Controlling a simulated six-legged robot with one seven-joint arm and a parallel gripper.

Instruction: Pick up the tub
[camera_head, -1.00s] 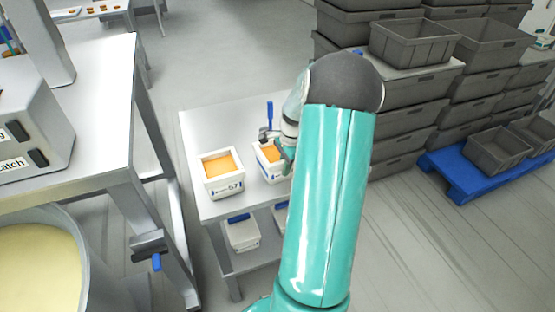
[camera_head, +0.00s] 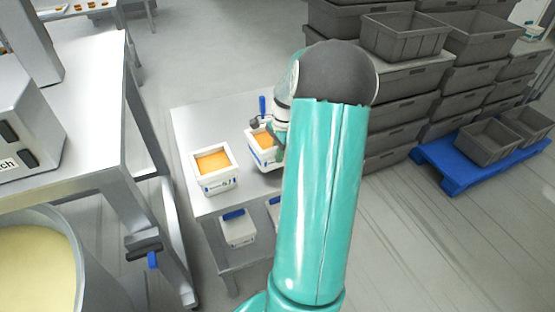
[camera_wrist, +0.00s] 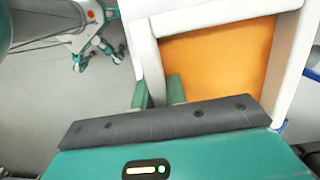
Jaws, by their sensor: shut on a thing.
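The tub (camera_head: 261,157) is a white, square-sided container with an orange fill, over the right part of a small grey table in the head view. It looks slightly tilted, and my arm hides its right side. In the wrist view the tub (camera_wrist: 217,19) fills the upper right, with its orange fill inside white walls. My gripper (camera_wrist: 159,92) has one finger on each side of a tub wall and is shut on it. In the head view my gripper (camera_head: 278,137) is at the tub's right side, partly hidden.
A second white tub (camera_head: 219,186) with orange fill stands to the left on the small table (camera_head: 190,120). Lidded tubs (camera_head: 238,229) sit on its lower shelf. A steel bench (camera_head: 90,100) and a vat (camera_head: 35,265) are left. Grey crates (camera_head: 402,40) are stacked behind right.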

